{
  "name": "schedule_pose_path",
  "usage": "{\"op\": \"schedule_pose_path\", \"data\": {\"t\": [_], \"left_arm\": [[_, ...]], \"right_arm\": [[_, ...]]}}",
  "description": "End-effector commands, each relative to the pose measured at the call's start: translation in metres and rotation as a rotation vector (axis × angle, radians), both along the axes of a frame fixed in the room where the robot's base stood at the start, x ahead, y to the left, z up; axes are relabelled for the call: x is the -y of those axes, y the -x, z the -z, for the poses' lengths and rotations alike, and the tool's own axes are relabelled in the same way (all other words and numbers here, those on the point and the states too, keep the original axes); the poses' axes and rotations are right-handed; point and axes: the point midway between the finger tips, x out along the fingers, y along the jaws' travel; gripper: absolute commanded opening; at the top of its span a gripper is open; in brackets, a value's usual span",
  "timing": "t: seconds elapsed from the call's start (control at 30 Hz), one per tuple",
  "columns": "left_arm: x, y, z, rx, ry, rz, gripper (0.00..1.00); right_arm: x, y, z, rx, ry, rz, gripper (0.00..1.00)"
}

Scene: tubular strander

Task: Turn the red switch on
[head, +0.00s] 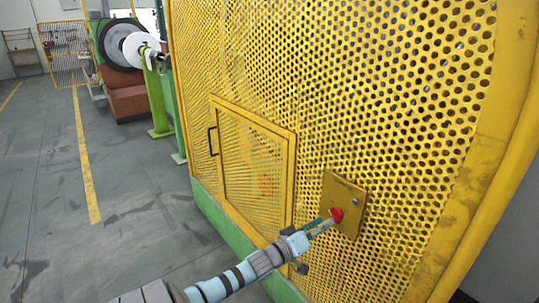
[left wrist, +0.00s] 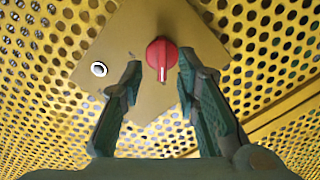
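The red switch (head: 337,214) is a small round knob on a yellow plate (head: 346,192) fixed to the perforated yellow guard. In the left wrist view the red switch (left wrist: 161,56) has a raised grip with a white mark at its lower end. My left gripper (head: 326,224) reaches the plate from the lower left. In the left wrist view my left gripper (left wrist: 157,80) is open, with one finger on each side of the switch and a gap showing at both sides. My right gripper is in neither view.
A round white-rimmed part (left wrist: 99,69) sits on the plate beside the switch. A framed door (head: 252,160) with a black handle (head: 212,141) is left of the plate. Grey floor (head: 140,200) with a yellow line lies open at left. A machine with a large wheel (head: 122,45) stands behind.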

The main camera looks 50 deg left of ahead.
Motion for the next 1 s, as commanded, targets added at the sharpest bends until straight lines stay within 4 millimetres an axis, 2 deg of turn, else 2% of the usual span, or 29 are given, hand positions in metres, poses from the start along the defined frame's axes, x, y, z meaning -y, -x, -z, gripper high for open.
{"op": "schedule_pose_path", "data": {"t": [0.03,0.1,0.33,0.43,0.7,1.0], "left_arm": [[0.0,0.015,-0.011,-0.006,0.002,0.002,0.29],[-0.001,0.037,-0.01,-0.005,0.001,-0.005,0.29],[0.0,0.106,-0.006,-0.002,-0.002,-0.006,0.29],[-0.003,0.112,0.026,-0.059,-0.047,-0.029,0.29],[-0.007,0.137,0.105,-0.253,-0.176,-0.064,0.29],[-0.002,0.172,0.182,-0.462,-0.298,-0.063,0.29]], "right_arm": [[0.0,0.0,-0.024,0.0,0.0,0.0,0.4],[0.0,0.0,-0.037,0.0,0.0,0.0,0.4],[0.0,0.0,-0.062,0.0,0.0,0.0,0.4],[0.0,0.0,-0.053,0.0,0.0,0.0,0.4],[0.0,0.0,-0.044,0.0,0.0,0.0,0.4],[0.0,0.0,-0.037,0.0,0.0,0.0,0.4]]}}
